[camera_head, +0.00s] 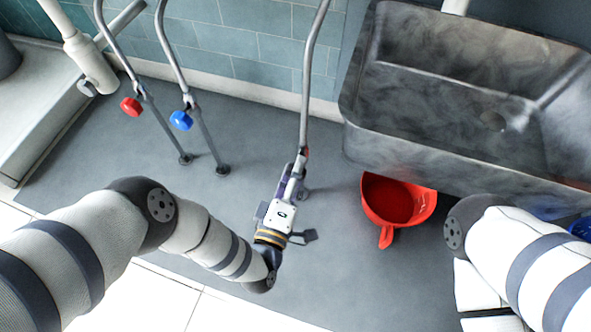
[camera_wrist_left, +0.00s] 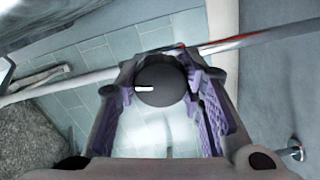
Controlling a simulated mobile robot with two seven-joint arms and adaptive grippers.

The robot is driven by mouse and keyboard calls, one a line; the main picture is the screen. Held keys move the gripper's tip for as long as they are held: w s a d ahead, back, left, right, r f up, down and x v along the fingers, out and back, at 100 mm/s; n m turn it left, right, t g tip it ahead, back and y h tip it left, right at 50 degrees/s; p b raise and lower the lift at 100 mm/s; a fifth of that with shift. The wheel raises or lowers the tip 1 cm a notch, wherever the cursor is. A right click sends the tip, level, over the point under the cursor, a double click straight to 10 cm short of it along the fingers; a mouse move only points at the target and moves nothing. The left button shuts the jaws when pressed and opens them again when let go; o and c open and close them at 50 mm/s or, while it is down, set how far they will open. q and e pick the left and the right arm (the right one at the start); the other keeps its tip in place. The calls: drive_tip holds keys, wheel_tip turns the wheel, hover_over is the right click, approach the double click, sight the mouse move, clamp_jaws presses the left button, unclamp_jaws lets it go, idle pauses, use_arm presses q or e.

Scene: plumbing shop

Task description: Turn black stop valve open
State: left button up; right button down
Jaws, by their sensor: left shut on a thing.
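The black stop valve knob (camera_wrist_left: 160,82) is round and dark with a white mark. In the left wrist view the mark lies nearly horizontal, pointing left. My left gripper (camera_wrist_left: 165,90) is shut on the knob, with a purple-padded finger on either side. In the head view my left gripper (camera_head: 292,182) is at the valve on the rightmost grey pipe (camera_head: 307,90), and it hides the knob there. My right arm shows at the right edge, but its gripper does not show.
Red (camera_head: 131,106) and blue (camera_head: 181,120) valve knobs sit on two pipes to the left. A metal sink (camera_head: 440,140) stands at the right, with a red bucket (camera_head: 428,208) partly under its edge. Grey floor is clear below the left pipes.

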use_arm(q)
drive_tip(key=shift+n, duration=0.9)
drive_tip(key=o, duration=1.2)
drive_tip(key=v, duration=1.2)
